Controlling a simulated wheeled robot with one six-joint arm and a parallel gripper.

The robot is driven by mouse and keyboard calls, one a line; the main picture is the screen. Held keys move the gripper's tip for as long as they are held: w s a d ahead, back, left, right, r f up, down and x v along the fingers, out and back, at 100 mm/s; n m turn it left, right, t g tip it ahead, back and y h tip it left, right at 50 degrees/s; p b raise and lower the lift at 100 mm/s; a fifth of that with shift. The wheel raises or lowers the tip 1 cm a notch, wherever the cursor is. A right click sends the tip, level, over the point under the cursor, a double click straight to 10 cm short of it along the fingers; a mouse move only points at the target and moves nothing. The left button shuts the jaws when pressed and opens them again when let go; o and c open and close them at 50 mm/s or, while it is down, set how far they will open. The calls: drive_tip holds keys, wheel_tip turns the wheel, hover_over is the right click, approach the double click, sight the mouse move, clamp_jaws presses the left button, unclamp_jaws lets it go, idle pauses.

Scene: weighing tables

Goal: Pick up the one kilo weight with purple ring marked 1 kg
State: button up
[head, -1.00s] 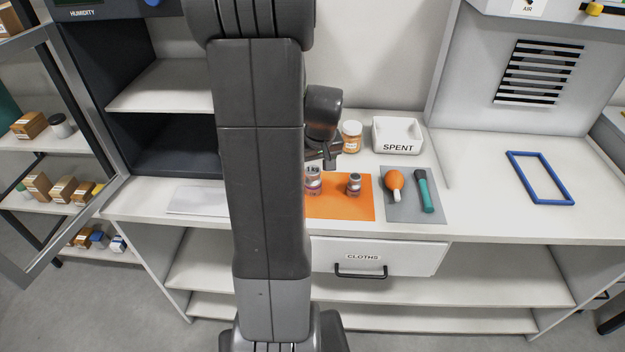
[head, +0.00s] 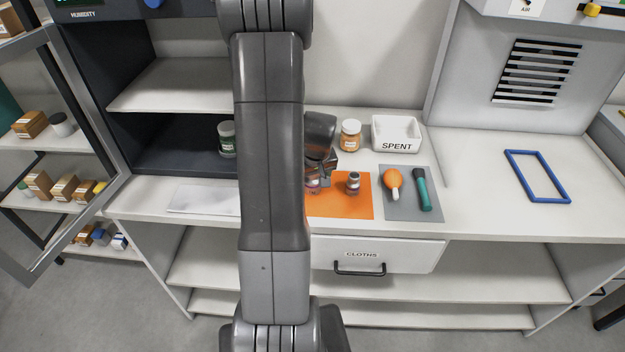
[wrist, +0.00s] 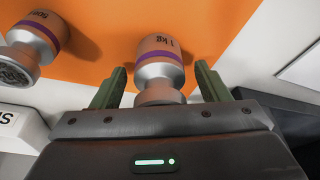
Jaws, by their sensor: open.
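The one kilo weight (wrist: 161,62) is a shiny metal knobbed weight with a purple ring and "1 kg" marking. In the wrist view it is between the two green fingers of my open gripper (wrist: 160,84), with a gap visible on each side. In the head view the weight (head: 312,187) is mostly hidden under my gripper (head: 322,178). A second, smaller weight (wrist: 36,40) with a purple ring and a hard-to-read mark stands beside it; it also shows in the head view (head: 353,183). Both stand on an orange mat (head: 340,209).
Right of the mat, a grey mat (head: 408,213) holds an orange blower (head: 392,179) and a teal-handled tool (head: 422,190). Behind are an orange-brown jar (head: 349,136) and a white SPENT tray (head: 397,146). A blue frame (head: 564,191) lies farther right.

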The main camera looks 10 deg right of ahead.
drive_tip(key=shift+c, duration=0.4)
clamp_jaws()
drive_tip(key=shift+r, duration=0.1)
